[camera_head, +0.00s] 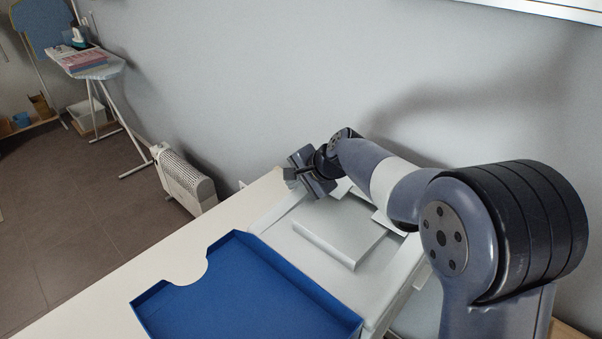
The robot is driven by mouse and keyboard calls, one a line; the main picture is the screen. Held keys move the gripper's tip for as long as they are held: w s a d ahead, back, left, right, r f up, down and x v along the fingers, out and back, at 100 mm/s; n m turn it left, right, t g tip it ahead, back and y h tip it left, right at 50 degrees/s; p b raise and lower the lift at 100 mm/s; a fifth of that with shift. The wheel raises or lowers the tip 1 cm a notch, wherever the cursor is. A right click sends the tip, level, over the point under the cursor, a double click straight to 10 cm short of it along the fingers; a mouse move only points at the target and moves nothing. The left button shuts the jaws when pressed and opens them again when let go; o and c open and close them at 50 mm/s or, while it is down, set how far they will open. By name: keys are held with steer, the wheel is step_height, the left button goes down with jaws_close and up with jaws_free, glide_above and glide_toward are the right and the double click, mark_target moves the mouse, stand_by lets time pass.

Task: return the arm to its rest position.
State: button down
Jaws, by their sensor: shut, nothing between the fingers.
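My gripper (290,178) is at the end of my arm, which reaches from the right of the head view toward the wall. The gripper is above the far end of a white tray (278,240). Its fingers are small and partly turned away; they appear shut with nothing between them. A pale box-like block (340,229) lies in the white tray below my forearm. Part of the tray's far end is hidden by my arm.
A blue tray (238,285) with a notched edge lies on the white table (165,262) at the front. The grey wall (260,80) is close behind my arm.

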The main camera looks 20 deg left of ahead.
steer(key=v, duration=0.6)
steer(key=shift+r, duration=0.1)
steer(key=x, duration=1)
steer(key=shift+a+p, duration=0.15)
steer(key=shift+p, duration=0.3)
